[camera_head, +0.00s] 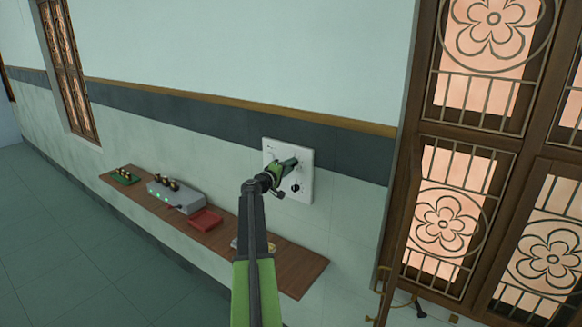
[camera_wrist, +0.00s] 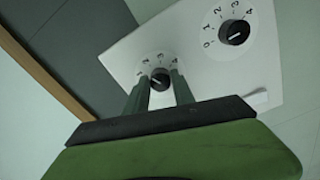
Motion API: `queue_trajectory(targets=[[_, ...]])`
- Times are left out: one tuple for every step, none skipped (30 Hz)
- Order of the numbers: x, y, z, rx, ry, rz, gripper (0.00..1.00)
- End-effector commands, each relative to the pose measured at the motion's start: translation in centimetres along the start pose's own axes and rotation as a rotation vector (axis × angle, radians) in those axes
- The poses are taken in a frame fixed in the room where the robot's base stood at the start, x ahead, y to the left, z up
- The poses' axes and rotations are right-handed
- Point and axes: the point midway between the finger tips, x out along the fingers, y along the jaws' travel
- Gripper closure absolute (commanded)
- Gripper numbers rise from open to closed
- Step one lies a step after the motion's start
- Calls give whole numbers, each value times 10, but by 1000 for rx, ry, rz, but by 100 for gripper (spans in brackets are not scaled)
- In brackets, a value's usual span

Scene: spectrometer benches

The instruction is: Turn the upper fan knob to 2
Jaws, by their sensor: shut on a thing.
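A white wall plate (camera_head: 305,155) carries two black fan knobs; it also shows in the wrist view (camera_wrist: 185,35). My gripper (camera_head: 284,165) is at the upper part of the plate. In the wrist view my gripper (camera_wrist: 160,79) is shut on the upper fan knob (camera_wrist: 160,80), one finger on each side. Numerals ring this knob; some are hidden by the fingers. Its small light mark is too small to read surely against them. The lower fan knob (camera_wrist: 235,32), with numerals 0 to 4 around it, is clear of the fingers; it shows in the head view (camera_head: 295,188). The upper knob is hidden there.
A brown wooden shelf (camera_head: 225,237) runs along the wall below the plate. It bears a green block (camera_head: 124,178), a grey box with green lights (camera_head: 178,196) and a red tray (camera_head: 206,220). A wooden-framed grille door (camera_head: 400,200) stands at the right.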

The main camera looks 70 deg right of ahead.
Motion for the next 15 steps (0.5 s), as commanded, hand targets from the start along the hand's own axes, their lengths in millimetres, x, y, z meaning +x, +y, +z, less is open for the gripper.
queue_trajectory(targets=[[0, -1, 3, 39, -7, -2, 100], [0, -1, 3, 62, -7, -2, 100], [0, -1, 3, 91, -7, -2, 100], [0, -1, 3, 111, -7, -2, 100], [0, -1, 3, 131, -8, -2, 100], [0, -1, 3, 156, -8, -2, 100], [0, -1, 3, 172, -8, -1, 100], [0, -1, 3, 189, -8, -1, 100], [0, -1, 3, 209, -8, -1, 100], [0, -1, 3, 222, -8, -1, 100], [0, -1, 3, 234, -8, -1, 100], [0, -1, 3, 250, -8, -1, 100], [0, -1, 3, 259, -8, -1, 100], [0, -1, 3, 269, -8, -1, 100], [1, -1, 3, 279, -8, -1, 100]])
